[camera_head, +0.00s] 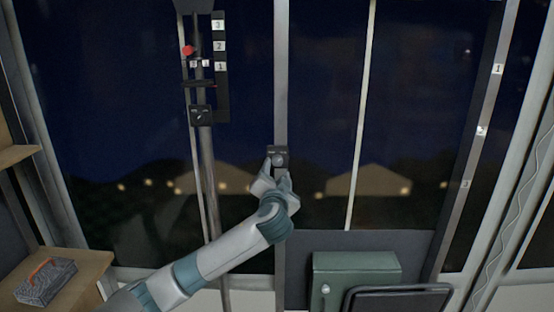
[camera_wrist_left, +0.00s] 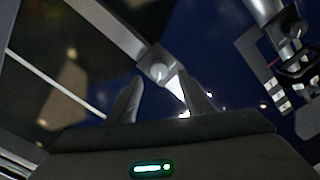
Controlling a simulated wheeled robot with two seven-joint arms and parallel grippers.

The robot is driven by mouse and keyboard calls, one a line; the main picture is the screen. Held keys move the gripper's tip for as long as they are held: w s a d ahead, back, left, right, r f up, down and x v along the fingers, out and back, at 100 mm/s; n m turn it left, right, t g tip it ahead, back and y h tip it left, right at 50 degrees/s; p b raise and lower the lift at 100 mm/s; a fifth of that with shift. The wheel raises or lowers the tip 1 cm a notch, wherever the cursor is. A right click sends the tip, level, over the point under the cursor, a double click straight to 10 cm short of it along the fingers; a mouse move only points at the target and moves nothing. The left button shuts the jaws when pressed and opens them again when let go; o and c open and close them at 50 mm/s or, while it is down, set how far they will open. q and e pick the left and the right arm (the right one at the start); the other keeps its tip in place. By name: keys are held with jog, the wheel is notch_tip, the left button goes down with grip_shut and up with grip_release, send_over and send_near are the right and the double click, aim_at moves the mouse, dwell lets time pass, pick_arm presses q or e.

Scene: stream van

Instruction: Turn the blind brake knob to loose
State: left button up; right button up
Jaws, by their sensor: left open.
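A small dark plate (camera_head: 278,150) with a round grey knob (camera_head: 278,160) is mounted on the grey window post. Its small markings are too blurred to read. My left gripper (camera_head: 276,172) is open just below and in front of this knob. In the left wrist view the pale knob (camera_wrist_left: 158,69) shows between the tips of the two open fingers (camera_wrist_left: 160,80); I cannot tell whether they touch it. A second dark dial box (camera_head: 200,115) with a slanted pointer sits on the pole at the left. My right gripper is not in view.
A vertical pole (camera_head: 207,170) carries a red part (camera_head: 188,50) beside a black scale (camera_head: 220,65) numbered 1 to 3. A green box (camera_head: 355,268) stands below right. A grey block (camera_head: 46,282) lies on the wooden shelf at left.

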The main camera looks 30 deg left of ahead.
aim_at(277, 162)
pick_arm(q)
jog(key=shift+p+x, duration=0.95)
jog(key=shift+x, duration=1.65)
jog(key=shift+c, duration=0.7)
jog(key=c, duration=0.9)
